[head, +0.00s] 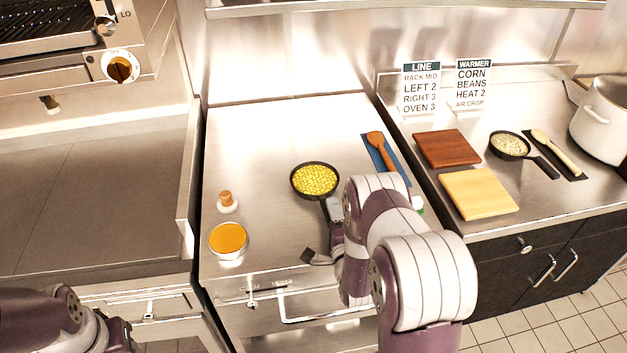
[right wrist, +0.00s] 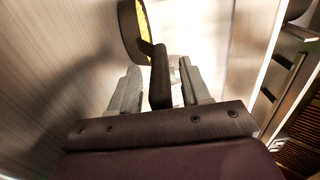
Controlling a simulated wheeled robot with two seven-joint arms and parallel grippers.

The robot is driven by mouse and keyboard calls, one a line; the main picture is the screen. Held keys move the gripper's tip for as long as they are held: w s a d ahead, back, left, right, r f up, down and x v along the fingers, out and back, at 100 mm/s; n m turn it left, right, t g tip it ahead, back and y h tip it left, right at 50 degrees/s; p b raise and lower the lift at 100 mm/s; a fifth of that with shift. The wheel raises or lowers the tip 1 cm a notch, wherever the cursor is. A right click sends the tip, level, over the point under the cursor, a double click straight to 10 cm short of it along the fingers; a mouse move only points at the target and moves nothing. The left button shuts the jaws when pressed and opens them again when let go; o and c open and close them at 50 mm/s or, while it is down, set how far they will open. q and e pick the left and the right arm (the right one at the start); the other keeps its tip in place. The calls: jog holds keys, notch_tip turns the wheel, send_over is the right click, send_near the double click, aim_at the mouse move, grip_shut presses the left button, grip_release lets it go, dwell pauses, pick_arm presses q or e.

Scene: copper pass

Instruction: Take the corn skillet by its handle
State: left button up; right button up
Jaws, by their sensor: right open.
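The corn skillet (head: 315,179), a round black pan full of yellow corn, sits on the steel counter. My right gripper (head: 333,210) is low at the pan's near side, and my arm hides most of the handle in the head view. In the right wrist view the dark handle (right wrist: 160,82) stands between the two spread grey fingers of my right gripper (right wrist: 177,90), with a gap on the right side. The pan's edge and some corn show beyond it. Part of my left arm shows at the lower left of the head view; its fingertips are not seen.
An orange-filled round container (head: 228,239) and a small brown-topped shaker (head: 227,202) stand left of the skillet. Cutting boards (head: 479,194), another skillet (head: 509,146) and a pot (head: 603,125) are on the right counter.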

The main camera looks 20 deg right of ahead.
jog(key=shift+s+a+r, duration=0.2)
jog(key=shift+s+r, duration=0.1)
jog(key=shift+s, duration=0.2)
jog(key=shift+c, duration=0.3)
jog(key=shift+s, duration=0.1)
jog(key=c, duration=0.5)
jog(key=shift+w, duration=0.25)
grip_shut()
jog(key=shift+w+d+f, duration=0.15)
jog(key=shift+w+f, duration=0.15)
jog(key=shift+s+r, duration=0.15)
jog(key=shift+s, duration=0.1)
jog(key=shift+w, duration=0.1)
jog(key=shift+w+r, duration=0.1)
